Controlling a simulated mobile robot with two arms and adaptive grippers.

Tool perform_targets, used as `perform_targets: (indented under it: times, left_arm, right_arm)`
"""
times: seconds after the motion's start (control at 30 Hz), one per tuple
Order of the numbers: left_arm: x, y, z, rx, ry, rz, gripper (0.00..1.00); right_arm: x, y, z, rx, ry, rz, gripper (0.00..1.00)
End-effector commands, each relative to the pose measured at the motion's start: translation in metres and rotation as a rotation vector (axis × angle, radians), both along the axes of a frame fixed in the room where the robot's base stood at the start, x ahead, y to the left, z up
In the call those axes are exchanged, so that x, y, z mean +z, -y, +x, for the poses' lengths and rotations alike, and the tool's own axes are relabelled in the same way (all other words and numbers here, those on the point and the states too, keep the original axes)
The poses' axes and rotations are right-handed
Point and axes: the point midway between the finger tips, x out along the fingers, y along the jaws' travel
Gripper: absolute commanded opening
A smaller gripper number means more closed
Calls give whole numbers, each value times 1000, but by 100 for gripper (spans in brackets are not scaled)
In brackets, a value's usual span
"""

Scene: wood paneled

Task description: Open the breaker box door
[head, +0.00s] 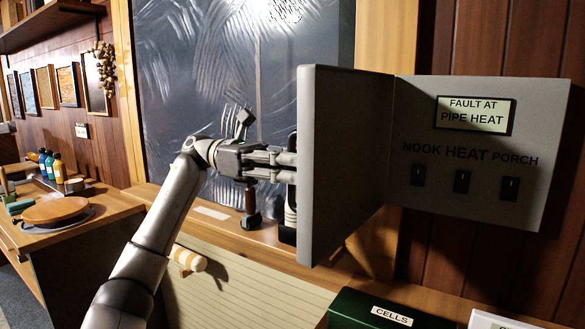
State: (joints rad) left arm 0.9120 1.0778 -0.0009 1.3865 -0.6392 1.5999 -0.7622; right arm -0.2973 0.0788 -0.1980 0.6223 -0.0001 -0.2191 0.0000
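The grey breaker box (540,150) is on the wall at the right. Its front has a lit sign reading "FAULT AT PIPE HEAT" (474,115), the words "NOOK HEAT PORCH" and three black switches (462,181). Its grey door (345,150) stands wide open, swung out to the left, with its inner face in view. My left gripper (292,167) is at the door's free edge, on the outer-face side. Its fingers look close together, but their tips meet the door edge and are partly hidden. I cannot tell whether they touch or grip anything. My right gripper is not in view.
A dark scratched window or panel (190,90) is behind my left arm. Below are a ledge, a green box labelled "CELLS" (390,312) and a white box (500,320). A wooden counter (110,210) with a round board (52,210) and several bottles is at left.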

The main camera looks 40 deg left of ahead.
Motion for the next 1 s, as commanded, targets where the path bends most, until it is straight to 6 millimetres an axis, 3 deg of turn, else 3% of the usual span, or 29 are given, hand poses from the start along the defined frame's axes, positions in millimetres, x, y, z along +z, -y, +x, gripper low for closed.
perform_targets:
  times: [0.4,0.43,0.57,1.0]
  left_arm:
    - [-2,0,0,-2,-3,6,0]
    - [-2,0,0,-2,-3,6,15]
    - [-1,0,0,-1,-3,5,32]
    - [0,-7,-1,1,-1,2,33]
  right_arm:
    - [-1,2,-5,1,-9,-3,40]
    - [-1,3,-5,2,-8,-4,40]
    - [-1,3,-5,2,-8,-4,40]
    - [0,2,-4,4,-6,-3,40]
